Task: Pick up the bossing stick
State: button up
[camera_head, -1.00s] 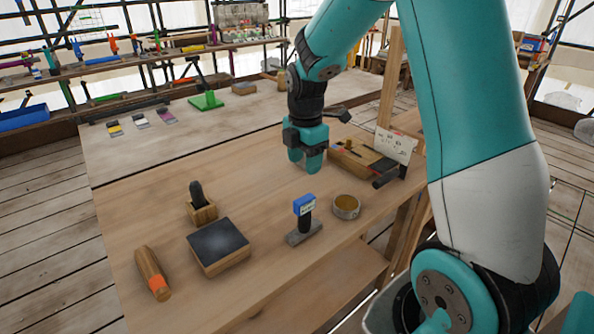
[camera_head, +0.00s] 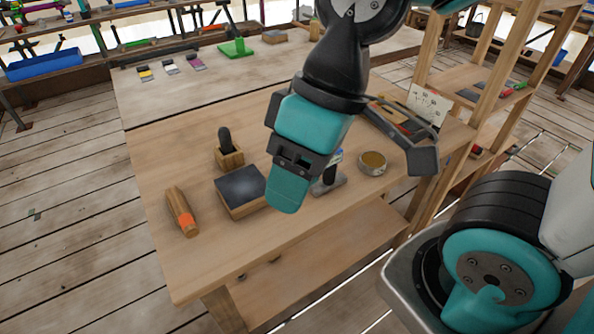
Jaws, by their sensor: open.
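A short round wooden stick with an orange band near its front end, which looks like the bossing stick (camera_head: 182,211), lies on the wooden bench at the front left. My gripper (camera_head: 288,192) is above the bench, to the right of the stick and well apart from it. The gripper points down and is open, with nothing seen in it; one finger mostly hides the other. It overlaps the right edge of a dark-topped block in the picture and hides part of a blue-topped tool behind it.
The dark-topped block (camera_head: 240,188) lies just right of the stick. Behind it is a small wooden holder (camera_head: 229,155) with a black-handled tool. The blue-topped tool (camera_head: 331,180) and a round tin (camera_head: 372,163) stand to the right. The bench (camera_head: 200,270) is bare in front.

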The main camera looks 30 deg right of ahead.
aim_at(181, 210)
jog(key=u, duration=2.45)
jog(key=i, duration=1.9)
jog(key=z, duration=3.05)
